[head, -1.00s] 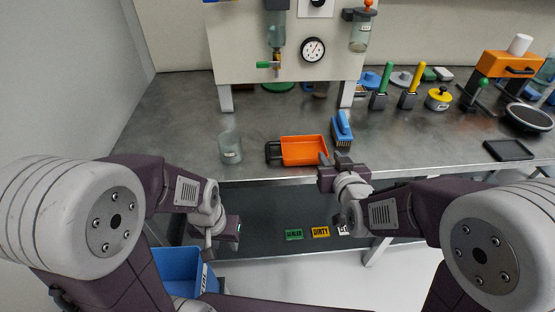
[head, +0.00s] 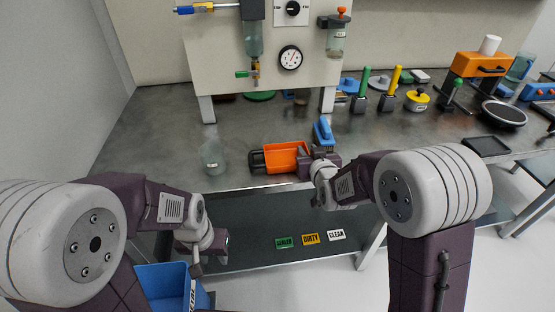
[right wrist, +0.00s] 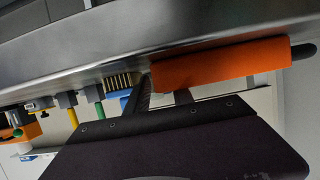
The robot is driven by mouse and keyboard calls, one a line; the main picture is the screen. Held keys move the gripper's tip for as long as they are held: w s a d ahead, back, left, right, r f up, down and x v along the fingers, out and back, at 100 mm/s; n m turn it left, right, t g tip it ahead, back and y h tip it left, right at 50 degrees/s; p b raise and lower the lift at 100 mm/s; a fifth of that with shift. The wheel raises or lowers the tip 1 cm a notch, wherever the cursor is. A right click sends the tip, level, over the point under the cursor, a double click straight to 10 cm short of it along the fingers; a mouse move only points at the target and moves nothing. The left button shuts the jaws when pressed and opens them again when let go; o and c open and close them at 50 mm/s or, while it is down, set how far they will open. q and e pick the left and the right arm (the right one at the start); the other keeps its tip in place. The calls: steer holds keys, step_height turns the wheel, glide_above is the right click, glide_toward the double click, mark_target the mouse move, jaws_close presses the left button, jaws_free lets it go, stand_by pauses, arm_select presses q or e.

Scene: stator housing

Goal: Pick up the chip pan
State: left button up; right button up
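The chip pan, an orange tray (head: 282,158) with a black handle at its left, lies on the metal bench near its front edge. My right gripper (head: 309,161) is at the pan's right end and partly covers it. In the right wrist view the pan's orange side (right wrist: 222,66) lies just beyond the fingers (right wrist: 165,95), which stand apart, one beside the pan's near end and one partly hidden by it. I cannot tell whether they touch it. My left gripper (head: 195,262) hangs low in front of the bench, away from the pan; its finger opening is unclear.
A blue brush (head: 323,133) stands right behind the pan. A clear glass jar (head: 212,157) stands to its left. A gauge panel (head: 270,70) rises behind. A black tray (head: 486,146) lies to the right. A blue bin (head: 165,285) and labels (head: 311,239) are below.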

jaws_close()
stand_by(1.3)
